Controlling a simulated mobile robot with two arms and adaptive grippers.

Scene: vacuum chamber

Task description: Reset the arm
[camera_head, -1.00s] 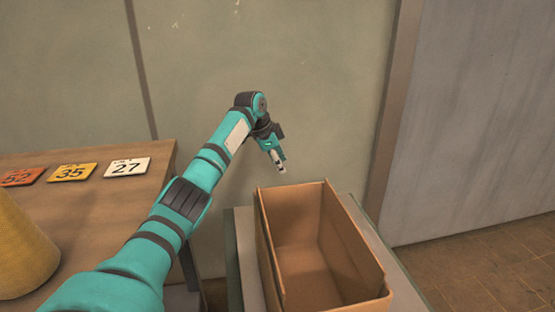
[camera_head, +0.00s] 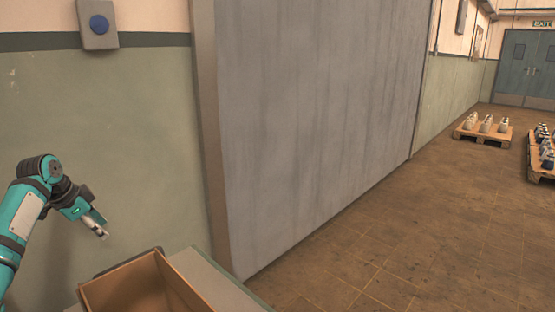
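My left arm comes in at the left edge of the head view, teal with dark joints. Its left gripper (camera_head: 101,232) points down and to the right, in the air just above and left of an open brown box (camera_head: 150,284). Nothing shows in the gripper. Its fingers are small and look close together, but I cannot tell whether they are open or shut. My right arm and gripper are out of view.
The box stands on a grey-green-edged stand (camera_head: 222,282) at the bottom. A big grey panel (camera_head: 320,110) rises behind. Open tiled floor (camera_head: 410,235) lies to the right, with pallets (camera_head: 483,136) of bottle-like items and blue double doors (camera_head: 526,66) far back.

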